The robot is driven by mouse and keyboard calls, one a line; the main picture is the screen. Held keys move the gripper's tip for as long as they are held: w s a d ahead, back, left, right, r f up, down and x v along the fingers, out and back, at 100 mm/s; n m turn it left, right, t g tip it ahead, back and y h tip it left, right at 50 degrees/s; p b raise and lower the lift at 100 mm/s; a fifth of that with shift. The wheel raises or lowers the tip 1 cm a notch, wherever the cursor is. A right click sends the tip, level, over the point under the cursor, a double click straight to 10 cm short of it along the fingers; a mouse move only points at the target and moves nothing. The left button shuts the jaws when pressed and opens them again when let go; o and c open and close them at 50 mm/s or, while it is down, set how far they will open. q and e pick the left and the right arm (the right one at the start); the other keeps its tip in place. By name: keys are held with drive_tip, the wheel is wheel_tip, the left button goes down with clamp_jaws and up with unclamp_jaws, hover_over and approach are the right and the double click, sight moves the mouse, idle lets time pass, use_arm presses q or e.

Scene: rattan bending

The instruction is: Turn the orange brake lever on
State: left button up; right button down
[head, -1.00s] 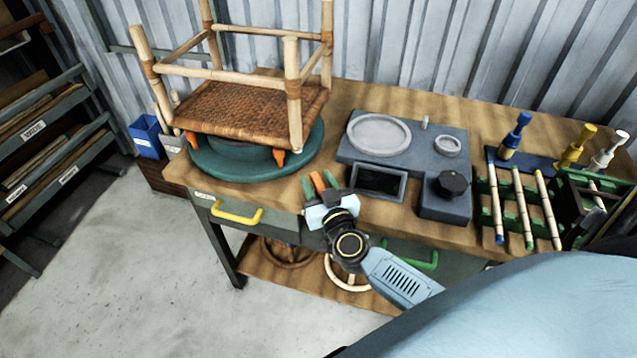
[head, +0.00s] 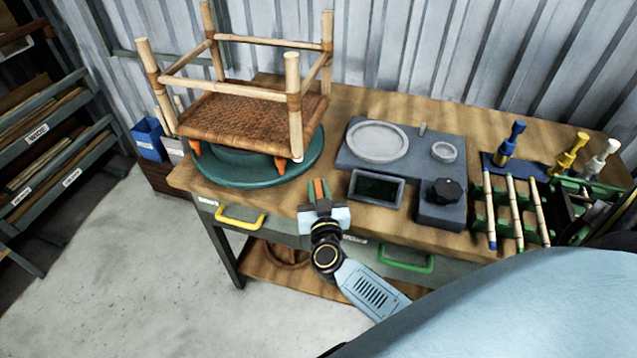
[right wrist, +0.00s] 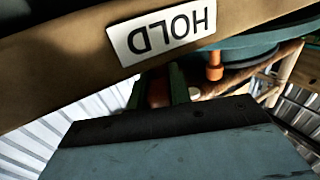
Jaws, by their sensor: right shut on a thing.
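The orange brake lever (head: 318,188) stands at the front edge of the bench, right of the teal turntable (head: 215,176). My right gripper (head: 318,190) is shut on it, with a green finger on each side. In the right wrist view, orange shows between the green fingers (right wrist: 165,92), and most of the lever is hidden by the gripper. A white label reading HOLD (right wrist: 162,32) lies beside the fingers there. My left gripper is not in view.
An upturned stool frame with a woven seat (head: 245,118) rests on the turntable. A grey console (head: 365,150) with a screen and black knob stands right of the lever. Yellow (head: 240,220) and green (head: 405,264) drawer handles stick out below.

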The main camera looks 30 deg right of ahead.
drive_tip(key=shift+a+r+m+g+h, duration=0.15)
drive_tip(key=shift+m+g+h, duration=0.3)
drive_tip(key=shift+h, duration=0.25)
drive_tip(key=shift+m+g+h+p, duration=0.25)
drive_tip(key=shift+m+h+p, duration=0.15)
drive_tip(key=shift+m+p, duration=0.05)
drive_tip(key=shift+f+m+g+h, duration=0.2)
drive_tip(key=shift+m+g+h, duration=0.7)
drive_tip(key=shift+h, duration=0.3)
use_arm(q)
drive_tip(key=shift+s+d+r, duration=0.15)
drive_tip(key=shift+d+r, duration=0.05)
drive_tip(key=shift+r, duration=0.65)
use_arm(e)
drive_tip(key=shift+m+g+h, duration=0.6)
drive_tip(key=shift+g+h, duration=0.1)
drive_tip(key=c, duration=1.3)
unclamp_jaws()
use_arm(q)
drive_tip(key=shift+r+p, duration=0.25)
drive_tip(key=shift+p, duration=0.05)
use_arm(e)
drive_tip(key=v, duration=0.7)
drive_tip(key=shift+s+a, duration=0.1)
drive_tip(key=shift+a, duration=0.05)
